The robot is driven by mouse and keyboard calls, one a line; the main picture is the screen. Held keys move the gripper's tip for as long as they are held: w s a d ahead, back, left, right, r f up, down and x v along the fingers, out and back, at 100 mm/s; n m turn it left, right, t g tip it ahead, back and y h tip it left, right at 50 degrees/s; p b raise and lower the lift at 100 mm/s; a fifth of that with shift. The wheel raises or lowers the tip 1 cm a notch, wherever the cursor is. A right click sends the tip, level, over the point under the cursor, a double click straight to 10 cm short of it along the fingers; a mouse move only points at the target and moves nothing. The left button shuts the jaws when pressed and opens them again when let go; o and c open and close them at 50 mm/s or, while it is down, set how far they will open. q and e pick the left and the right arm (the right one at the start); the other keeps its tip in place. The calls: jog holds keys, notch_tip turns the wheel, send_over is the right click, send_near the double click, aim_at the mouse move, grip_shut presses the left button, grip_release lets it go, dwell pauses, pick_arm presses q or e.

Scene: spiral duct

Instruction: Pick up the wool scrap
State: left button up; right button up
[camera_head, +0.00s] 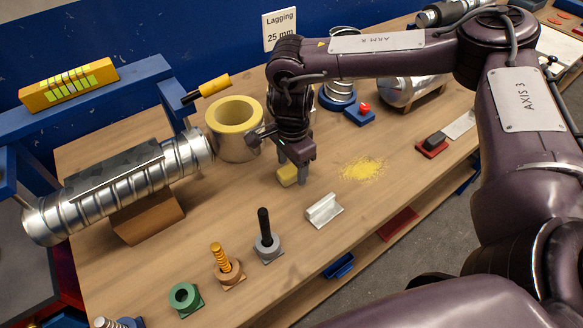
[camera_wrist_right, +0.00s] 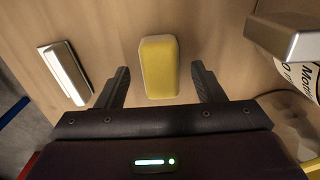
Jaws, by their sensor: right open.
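The wool scrap (camera_head: 287,175) is a small yellow block lying on the wooden workbench (camera_head: 345,220). In the right wrist view the wool scrap (camera_wrist_right: 159,66) lies ahead between the two fingers. My right gripper (camera_head: 293,172) points down at the scrap, with its fingers close to it on either side. In the right wrist view my right gripper (camera_wrist_right: 160,82) is open, with a visible gap between each finger and the scrap. My left gripper is not in view.
A yellow lagging ring (camera_head: 236,138) stands behind left of the scrap, and a silver metal angle piece (camera_head: 324,209) lies in front right. Yellow crumbs (camera_head: 363,169) are scattered to the right. A spiral duct (camera_head: 120,192) rests at left; bolts on small bases stand in front.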

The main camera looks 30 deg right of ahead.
jog(key=shift+w+f, duration=0.1)
jog(key=shift+f, duration=0.7)
jog(key=c, duration=1.1)
